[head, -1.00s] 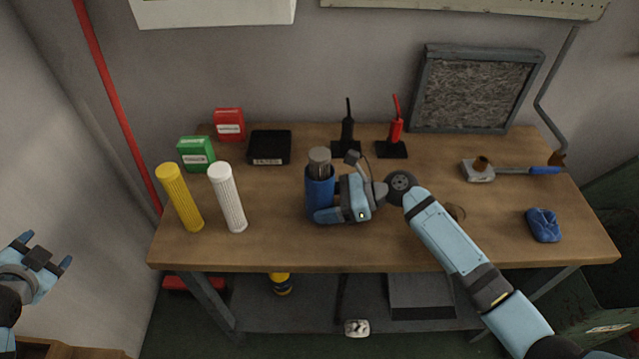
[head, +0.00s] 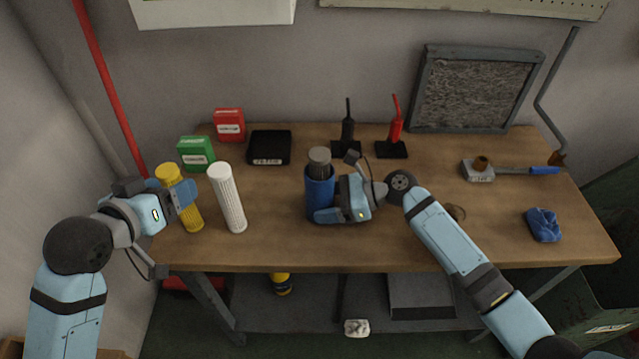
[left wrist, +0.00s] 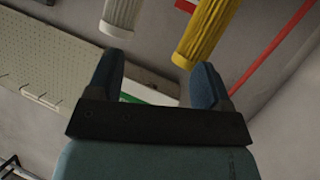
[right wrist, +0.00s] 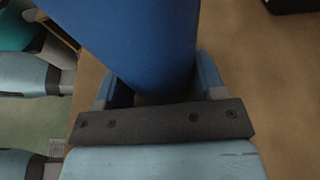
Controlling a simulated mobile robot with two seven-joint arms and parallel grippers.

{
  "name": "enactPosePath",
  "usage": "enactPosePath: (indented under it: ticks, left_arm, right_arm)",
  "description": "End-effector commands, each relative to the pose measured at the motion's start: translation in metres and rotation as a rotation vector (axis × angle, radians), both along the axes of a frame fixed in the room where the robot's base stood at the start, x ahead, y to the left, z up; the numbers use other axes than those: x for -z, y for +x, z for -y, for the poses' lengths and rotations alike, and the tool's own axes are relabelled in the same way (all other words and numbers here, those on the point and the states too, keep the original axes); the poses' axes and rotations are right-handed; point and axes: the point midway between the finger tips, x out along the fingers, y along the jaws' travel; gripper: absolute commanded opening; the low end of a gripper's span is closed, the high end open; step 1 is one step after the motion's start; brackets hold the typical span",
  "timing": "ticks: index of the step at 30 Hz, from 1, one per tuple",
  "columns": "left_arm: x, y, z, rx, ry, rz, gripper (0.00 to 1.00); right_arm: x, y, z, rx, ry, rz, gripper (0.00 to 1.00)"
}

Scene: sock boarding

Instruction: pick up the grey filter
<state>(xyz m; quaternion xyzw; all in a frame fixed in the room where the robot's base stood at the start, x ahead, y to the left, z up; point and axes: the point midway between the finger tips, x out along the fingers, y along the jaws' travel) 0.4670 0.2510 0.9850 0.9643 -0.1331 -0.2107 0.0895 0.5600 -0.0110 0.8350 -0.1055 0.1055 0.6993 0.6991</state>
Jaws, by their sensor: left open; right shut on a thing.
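The grey filter (head: 320,156) stands upright inside a blue cylindrical housing (head: 319,190), with only its top end showing above the rim. My right gripper (head: 322,214) is shut on the lower part of the housing, which also fills the top of the right wrist view (right wrist: 140,40). My left gripper (head: 188,197) is open beside the yellow filter (head: 169,174), partly covering it in the head view. In the left wrist view the yellow filter (left wrist: 207,30) shows beyond the open fingers (left wrist: 162,75), and nothing is between them.
A white filter (head: 228,198) stands between my left gripper and the blue housing. Green (head: 195,153) and red (head: 229,124) boxes and a black box (head: 269,147) stand behind. Black (head: 347,130) and red (head: 397,125) upright tools stand behind the housing. A blue cloth (head: 543,225) lies at right.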

Motion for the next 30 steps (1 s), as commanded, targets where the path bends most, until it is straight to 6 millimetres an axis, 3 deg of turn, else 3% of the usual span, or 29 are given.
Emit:
enactPosePath:
  ticks: [1,3,9,12,20,30]
  left_arm:
    - [-0.007,0.0,0.025,0.021,-0.103,-0.034,0.73]
    - [-0.01,-0.001,0.055,0.045,-0.245,-0.114,0.73]
    - [-0.01,-0.001,0.131,0.109,-0.542,-0.399,0.73]
    - [-0.015,0.0,0.165,0.163,-0.6,-0.497,0.73]
    - [-0.043,0.017,0.229,0.398,-0.482,-0.459,0.73]
    - [-0.08,0.033,0.326,0.765,-0.171,-0.356,0.73]
  right_arm:
    - [0.0,0.0,0.0,0.0,0.0,0.0,0.5]
    - [0.0,0.0,0.0,0.0,-0.001,0.0,0.5]
    - [0.0,0.0,0.0,0.0,0.0,0.0,0.5]
    - [0.0,0.0,0.0,0.0,0.0,0.0,0.5]
    - [0.0,0.0,0.0,0.0,-0.001,0.0,0.5]
    - [0.0,0.0,0.0,0.0,-0.001,0.0,0.5]
